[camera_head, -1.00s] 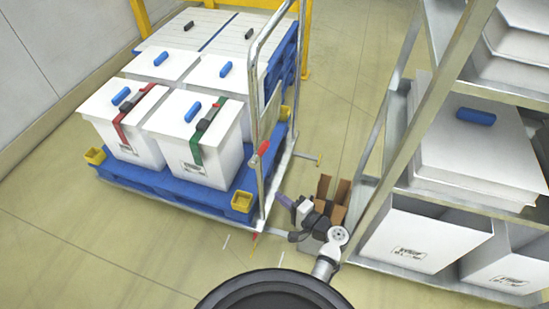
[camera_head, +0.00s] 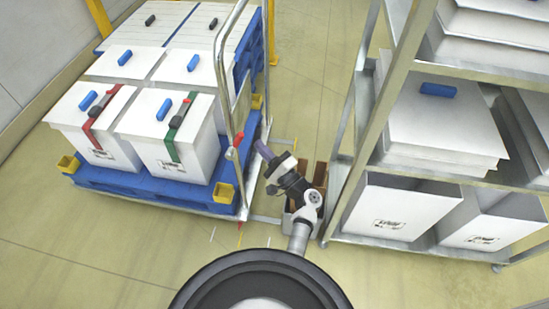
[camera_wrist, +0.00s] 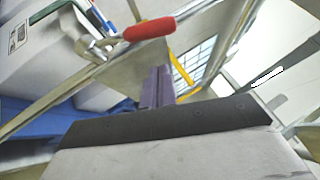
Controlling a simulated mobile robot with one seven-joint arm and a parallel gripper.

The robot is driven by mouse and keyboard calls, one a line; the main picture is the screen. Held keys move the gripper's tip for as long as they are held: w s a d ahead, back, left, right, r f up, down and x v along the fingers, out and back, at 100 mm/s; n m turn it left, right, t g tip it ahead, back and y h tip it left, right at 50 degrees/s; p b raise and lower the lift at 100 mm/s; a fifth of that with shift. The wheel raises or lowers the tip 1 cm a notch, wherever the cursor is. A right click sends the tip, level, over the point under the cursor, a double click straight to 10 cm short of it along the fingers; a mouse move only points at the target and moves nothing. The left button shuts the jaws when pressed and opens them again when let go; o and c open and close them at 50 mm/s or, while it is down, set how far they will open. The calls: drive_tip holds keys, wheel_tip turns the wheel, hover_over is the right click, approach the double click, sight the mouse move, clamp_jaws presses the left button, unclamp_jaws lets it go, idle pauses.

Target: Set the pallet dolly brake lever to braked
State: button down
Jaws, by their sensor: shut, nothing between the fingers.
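The pallet dolly (camera_head: 195,207) carries a blue pallet and has a tall metal push handle (camera_head: 219,70) at its right end. A lever with a red grip (camera_head: 233,148) is on the handle's near post. In the wrist view the red grip (camera_wrist: 150,28) lies almost level, on a metal arm by a grey plate. My gripper (camera_head: 263,149) has purple fingers and is shut and empty, just right of the lever. In the wrist view the fingers (camera_wrist: 157,88) are below the red grip, with a visible gap.
White lidded boxes (camera_head: 160,135) with red and green straps stand on the pallet. A metal shelf rack (camera_head: 352,170) with white bins is close on the right. An open cardboard box (camera_head: 320,175) stands behind my arm. Floor is clear in front of the dolly.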

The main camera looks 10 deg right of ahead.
sight(240, 141)
drive_tip(key=shift+a+r+p, duration=0.25)
drive_tip(key=shift+a+r, duration=0.05)
drive_tip(key=shift+a, duration=0.5)
drive_tip(key=shift+a+r+p, duration=0.2)
drive_tip(key=shift+a+r, duration=0.1)
drive_tip(key=shift+a, duration=0.5)
drive_tip(key=a+r+n+g+p, duration=0.1)
drive_tip(key=p, duration=0.1)
drive_tip(key=w+a+r+n+g+h+p, duration=0.1)
drive_tip(key=p, duration=0.1)
drive_tip(key=shift+a+r+n+g, duration=0.25)
drive_tip(key=shift+a+n+g, duration=0.05)
drive_tip(key=shift+a+g, duration=0.1)
drive_tip(key=shift+a+f+b, duration=0.1)
drive_tip(key=shift+a+b, duration=0.15)
drive_tip(key=shift+b, duration=0.1)
drive_tip(key=shift+w+a, duration=0.1)
